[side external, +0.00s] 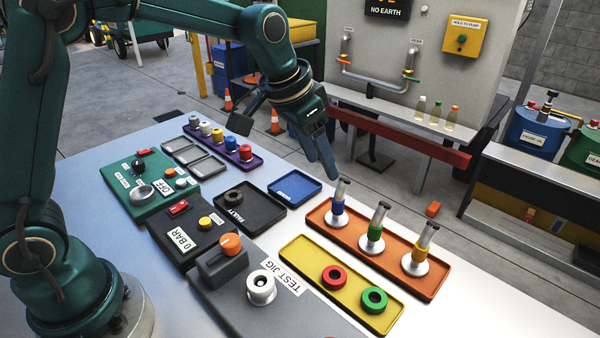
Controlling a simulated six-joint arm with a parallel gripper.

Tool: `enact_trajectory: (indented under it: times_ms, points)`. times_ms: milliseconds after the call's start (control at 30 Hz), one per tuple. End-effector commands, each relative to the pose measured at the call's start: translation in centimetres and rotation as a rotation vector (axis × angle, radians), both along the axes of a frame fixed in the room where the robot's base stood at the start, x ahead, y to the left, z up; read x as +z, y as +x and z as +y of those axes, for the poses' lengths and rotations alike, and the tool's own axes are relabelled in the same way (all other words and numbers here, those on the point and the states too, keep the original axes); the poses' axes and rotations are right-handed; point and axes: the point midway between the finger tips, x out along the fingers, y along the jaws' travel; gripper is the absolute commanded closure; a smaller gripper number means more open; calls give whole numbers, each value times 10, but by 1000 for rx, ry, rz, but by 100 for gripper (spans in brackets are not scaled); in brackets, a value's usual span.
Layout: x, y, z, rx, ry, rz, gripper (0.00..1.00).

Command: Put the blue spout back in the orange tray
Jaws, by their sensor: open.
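The blue spout (338,208) is a metal nozzle with a blue collar on a round silver base. It stands upright at the far left end of the orange tray (396,272). My gripper (288,148) is open and empty, above and to the left of the blue spout. One fingertip is close to the top of the nozzle in the picture; I cannot tell whether they touch.
The yellow tray (308,282) holds a red and a green ring. The grey test jig (222,293) has a white socket on top. The black tray (262,226) holds a dark ring. The blue tray (303,200) is empty. The purple tray (190,130) holds several coloured pieces.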

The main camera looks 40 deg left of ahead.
Motion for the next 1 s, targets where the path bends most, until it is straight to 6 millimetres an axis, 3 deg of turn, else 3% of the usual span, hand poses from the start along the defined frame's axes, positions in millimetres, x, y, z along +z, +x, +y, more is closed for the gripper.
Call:
enact_trajectory:
  times_ms: [167, 333, 600, 800, 1000]
  points:
    - [23, -33, 10, 40, -1, -21, 41]
    - [41, -87, 24, 104, -4, -43, 41]
    - [36, -169, 40, 203, -9, -80, 41]
    - [21, -202, 45, 247, -12, -94, 41]
    - [16, -210, 47, 259, -12, -96, 41]
